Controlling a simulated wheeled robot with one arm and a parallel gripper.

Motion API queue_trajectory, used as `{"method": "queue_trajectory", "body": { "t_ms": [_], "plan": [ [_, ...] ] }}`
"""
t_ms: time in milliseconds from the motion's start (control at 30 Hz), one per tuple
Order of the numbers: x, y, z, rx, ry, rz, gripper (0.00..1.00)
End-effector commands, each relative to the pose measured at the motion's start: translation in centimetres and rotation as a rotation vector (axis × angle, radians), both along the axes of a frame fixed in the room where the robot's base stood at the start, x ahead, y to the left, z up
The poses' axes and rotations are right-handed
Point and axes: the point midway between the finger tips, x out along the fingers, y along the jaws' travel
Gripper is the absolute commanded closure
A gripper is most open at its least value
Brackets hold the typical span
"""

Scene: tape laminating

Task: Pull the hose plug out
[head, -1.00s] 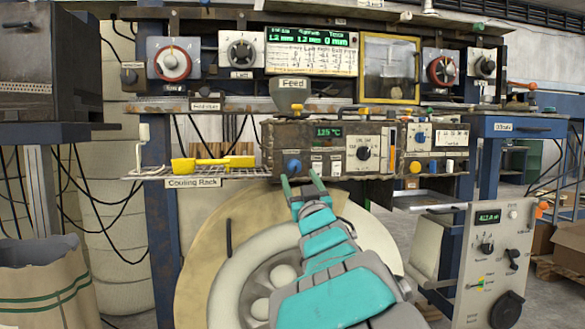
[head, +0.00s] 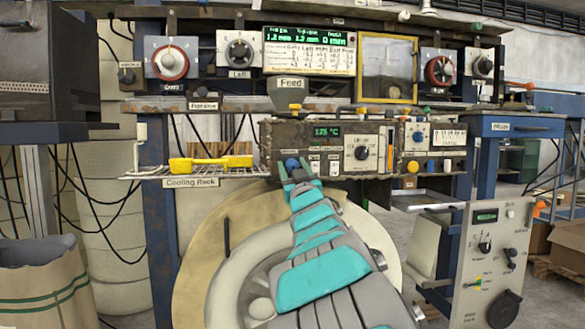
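I cannot surely make out which part is the hose plug. A round blue knob or plug (head: 291,163) sits low on the left of the front of the control box (head: 322,132), which has a green "125 °C" display. My gripper (head: 297,172) is raised in front of the box at this blue piece. Its two green fingers stand apart, one to the left of the blue piece and one to the right. Nothing shows held between them. The fingers hide part of the blue piece, and I cannot tell if they touch it. No hose is clearly visible on it.
A wire cooling rack (head: 195,173) with a yellow piece (head: 212,163) is to the left. A grey feed funnel (head: 290,93) stands above the box. A large pale round reel (head: 225,250) is below. A grey control panel (head: 491,262) stands lower right.

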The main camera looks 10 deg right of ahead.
Motion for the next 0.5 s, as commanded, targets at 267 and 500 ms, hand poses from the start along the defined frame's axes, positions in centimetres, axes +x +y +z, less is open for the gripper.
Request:
{"method": "queue_trajectory", "body": {
  "t_ms": [267, 500],
  "plan": [
    [0.0, 0.0, 0.01, 0.0, 0.0, 0.0, 0.77],
    [0.0, -0.02, 0.01, 0.0, 0.0, 0.0, 1.0]
  ]
}}
